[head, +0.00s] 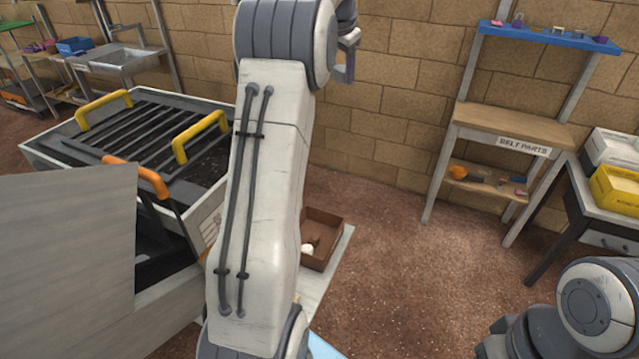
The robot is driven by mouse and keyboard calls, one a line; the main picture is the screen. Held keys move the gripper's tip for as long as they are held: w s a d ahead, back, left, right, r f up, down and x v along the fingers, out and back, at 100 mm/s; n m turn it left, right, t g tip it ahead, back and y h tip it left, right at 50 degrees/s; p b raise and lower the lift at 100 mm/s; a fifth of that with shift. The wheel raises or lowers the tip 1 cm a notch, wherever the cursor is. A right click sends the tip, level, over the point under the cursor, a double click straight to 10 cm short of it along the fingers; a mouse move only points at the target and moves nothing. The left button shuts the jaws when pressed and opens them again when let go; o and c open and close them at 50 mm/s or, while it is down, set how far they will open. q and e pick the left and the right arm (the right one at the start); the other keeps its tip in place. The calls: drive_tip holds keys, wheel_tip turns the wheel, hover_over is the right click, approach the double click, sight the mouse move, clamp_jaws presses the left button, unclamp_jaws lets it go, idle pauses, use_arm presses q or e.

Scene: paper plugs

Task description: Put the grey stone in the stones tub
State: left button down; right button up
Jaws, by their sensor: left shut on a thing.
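My left arm rises through the middle of the view, and its gripper (348,62) shows only in part, high up against the brick wall. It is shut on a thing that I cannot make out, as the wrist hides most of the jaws. I do not see the grey stone for certain. A brown open box (322,240) stands on a pale surface, partly behind my left arm, with a small whitish lump (308,249) in it. I cannot tell whether this box is the stones tub. My right arm shows at the bottom right, with its gripper out of view.
A large grated bin (60,150) with yellow handles (197,137) and an orange handle (135,175) stands at left. A wooden bench (515,122) labelled BELT PARTS stands at the back right. A yellow bin (618,190) is at the right edge. Floor between is clear.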

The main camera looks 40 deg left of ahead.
use_arm(q)
wheel_tip(320, 180, down, 23)
drive_tip(key=a+n+h+b, duration=0.1)
drive_tip(key=a+n+b, duration=0.1)
drive_tip(key=b, duration=0.8)
drive_tip(key=n+b, duration=0.2)
drive_tip(key=b, duration=0.7)
hover_over(321, 230)
drive_tip(key=s, duration=0.2)
wheel_tip(321, 230, down, 19)
drive_tip(key=shift+g+h, duration=0.3)
drive_tip(key=shift+w+d+f+b, duration=0.1)
drive_tip(key=shift+f+b, duration=2.35)
drive_tip(key=shift+f, duration=1.15)
drive_tip(key=shift+w+d+f+b, duration=0.1)
drive_tip(key=shift+f+b, duration=2.35)
drive_tip(key=shift+f, duration=1.15)
drive_tip(key=shift+c, duration=0.7)
unclamp_jaws()
